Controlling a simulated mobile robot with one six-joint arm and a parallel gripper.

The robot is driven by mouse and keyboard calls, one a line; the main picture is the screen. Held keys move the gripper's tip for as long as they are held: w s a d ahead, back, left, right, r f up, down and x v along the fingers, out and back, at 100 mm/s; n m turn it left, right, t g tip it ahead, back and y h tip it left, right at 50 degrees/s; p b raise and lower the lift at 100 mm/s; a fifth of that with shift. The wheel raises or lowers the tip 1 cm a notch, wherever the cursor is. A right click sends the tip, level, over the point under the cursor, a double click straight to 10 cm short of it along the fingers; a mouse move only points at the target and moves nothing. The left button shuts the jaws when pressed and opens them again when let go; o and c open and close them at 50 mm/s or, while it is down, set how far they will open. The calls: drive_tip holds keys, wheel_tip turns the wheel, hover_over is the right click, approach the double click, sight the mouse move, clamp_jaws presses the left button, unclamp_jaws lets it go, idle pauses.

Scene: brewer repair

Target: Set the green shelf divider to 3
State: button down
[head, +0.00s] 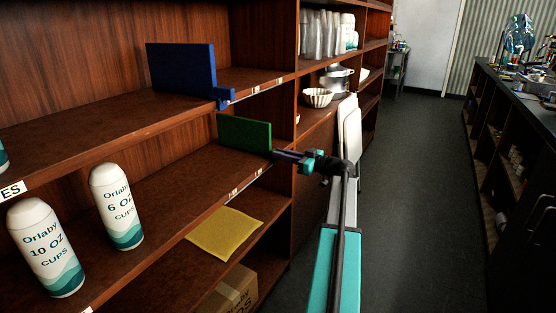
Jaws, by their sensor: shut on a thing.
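The green shelf divider (244,133) stands upright on the middle shelf (190,176), toward its right end near the upright panel. My gripper (279,155) is at the divider's front end at the shelf edge and is shut on it. The jaws themselves are small and dark, so the exact grip is hard to see. White labels run along the shelf's front edge (240,187), below and left of the gripper; their numbers are too small to read.
A blue divider (183,70) stands on the shelf above. Two cup packs, 10 oz (46,247) and 6 oz (117,206), stand left on the middle shelf. A yellow cloth (226,233) lies below. White folded panels (348,140) stand right of the shelving. The aisle floor (420,200) is clear.

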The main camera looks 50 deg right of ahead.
drive_tip(key=d, duration=0.1)
drive_tip(key=d+b, duration=0.1)
drive_tip(key=shift+w+d, duration=0.3)
drive_tip(key=shift+d, duration=0.1)
drive_tip(key=shift+r, duration=0.1)
drive_tip(key=c, duration=1.7)
unclamp_jaws()
drive_tip(key=shift+d, duration=0.1)
